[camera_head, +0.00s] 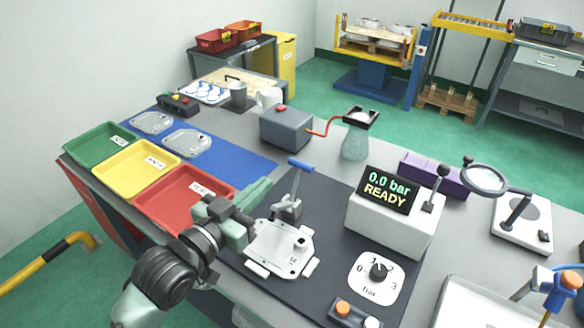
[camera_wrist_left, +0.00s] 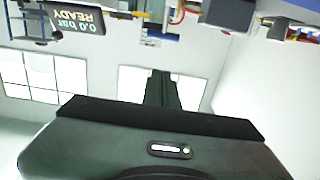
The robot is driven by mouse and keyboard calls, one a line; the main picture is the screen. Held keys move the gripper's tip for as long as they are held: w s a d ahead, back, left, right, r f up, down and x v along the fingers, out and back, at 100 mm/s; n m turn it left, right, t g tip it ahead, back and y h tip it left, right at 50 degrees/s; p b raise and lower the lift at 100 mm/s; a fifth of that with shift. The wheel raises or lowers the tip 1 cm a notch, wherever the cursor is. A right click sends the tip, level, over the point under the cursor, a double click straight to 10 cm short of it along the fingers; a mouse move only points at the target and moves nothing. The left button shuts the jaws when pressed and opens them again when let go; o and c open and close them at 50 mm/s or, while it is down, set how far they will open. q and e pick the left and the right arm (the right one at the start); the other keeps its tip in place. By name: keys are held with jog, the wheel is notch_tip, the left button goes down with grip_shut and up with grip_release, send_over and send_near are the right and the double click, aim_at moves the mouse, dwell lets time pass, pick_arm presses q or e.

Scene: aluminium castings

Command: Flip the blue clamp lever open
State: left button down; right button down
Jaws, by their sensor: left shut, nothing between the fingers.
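The clamp lever has a blue handle (camera_head: 301,165) on a grey stem rising from the clamp (camera_head: 288,208) at the back edge of a light metal casting (camera_head: 282,248). The stem stands up with a slight lean to the right. My left gripper (camera_head: 262,190) is shut and empty, left of the clamp and apart from the blue handle, near the front right of the red tray. My right gripper is not in view.
A white box with a "0.0 bar READY" display (camera_head: 390,192) stands right of the clamp, with a dial plate (camera_head: 378,276) in front. Red (camera_head: 165,212), yellow (camera_head: 128,186) and green trays (camera_head: 85,153) lie left. A grey box (camera_head: 287,130) stands behind. Dark mat surrounds the casting.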

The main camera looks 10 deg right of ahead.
pick_arm(q)
jog(key=shift+f+p+x, duration=0.3)
jog(key=shift+f+x, duration=0.15)
jog(key=shift+x, duration=1.45)
jog(key=shift+f+p+x, duration=0.3)
jog(key=shift+f+x, duration=0.15)
jog(key=shift+x, duration=1.4)
jog(key=shift+f+p+x, duration=0.3)
jog(key=shift+f+x, duration=0.15)
jog(key=shift+x, duration=1.45)
